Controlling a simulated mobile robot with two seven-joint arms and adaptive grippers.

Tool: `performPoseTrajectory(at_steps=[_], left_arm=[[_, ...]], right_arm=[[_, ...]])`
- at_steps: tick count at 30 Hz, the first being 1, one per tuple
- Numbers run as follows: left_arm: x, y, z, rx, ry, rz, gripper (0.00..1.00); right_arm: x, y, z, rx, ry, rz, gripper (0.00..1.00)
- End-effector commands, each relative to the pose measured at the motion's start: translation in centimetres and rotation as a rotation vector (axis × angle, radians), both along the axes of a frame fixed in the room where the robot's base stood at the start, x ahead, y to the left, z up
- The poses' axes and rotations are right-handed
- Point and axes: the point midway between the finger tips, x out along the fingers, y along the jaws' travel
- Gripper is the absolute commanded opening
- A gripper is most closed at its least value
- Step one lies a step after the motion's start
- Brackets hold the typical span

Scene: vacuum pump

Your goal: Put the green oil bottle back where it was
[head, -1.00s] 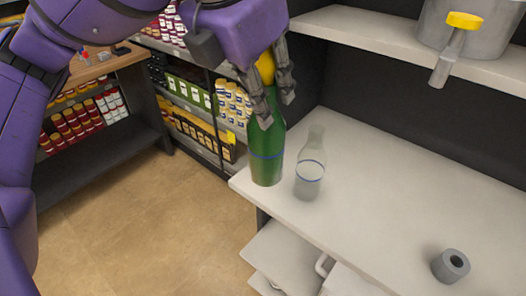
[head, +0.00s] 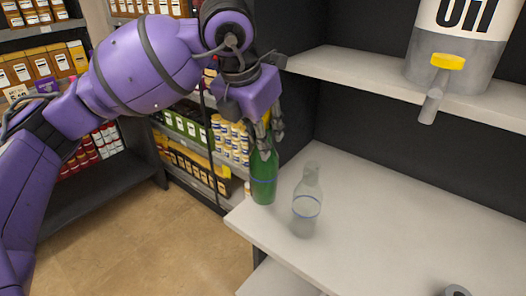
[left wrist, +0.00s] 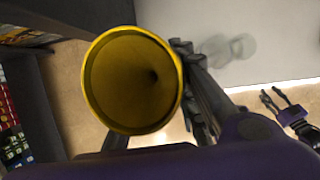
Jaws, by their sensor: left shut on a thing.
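The green oil bottle (head: 263,180) is upright near the left edge of the white worktop, behind and left of the clear bottle. My left gripper (head: 269,140) is shut around its upper part. Whether its base touches the worktop I cannot tell. A yellow funnel (left wrist: 130,80) with a wide open mouth fills much of the left wrist view, between my left gripper's fingers. In the head view it is mostly hidden by the fingers. My right gripper (left wrist: 281,103) shows at the right of the left wrist view, its fingers apart and empty.
A clear bottle (head: 306,205) with a blue line stands on the worktop (head: 410,235). A grey ring-shaped part (head: 456,291) lies at the bottom edge. Above, a shelf (head: 350,72) bears an oil tank (head: 460,40) with a yellow-capped spout. Stocked shelves stand behind at left.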

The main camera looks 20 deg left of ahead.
Motion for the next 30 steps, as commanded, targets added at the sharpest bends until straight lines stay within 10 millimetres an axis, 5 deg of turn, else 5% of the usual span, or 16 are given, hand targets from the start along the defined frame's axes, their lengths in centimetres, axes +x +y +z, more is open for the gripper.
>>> performPoseTrajectory(at_steps=[18, 30], left_arm=[[2.3, 0.4, -5.5, 0.0, -0.003, -0.001, 0.0], [2.3, 0.5, -6.1, 0.0, -0.004, 0.0, 0.0]], right_arm=[[-0.1, -0.1, 0.0, -0.005, 0.003, 0.014, 0.4], [-0.4, -0.1, -0.2, -0.006, 0.009, 0.012, 0.4]])
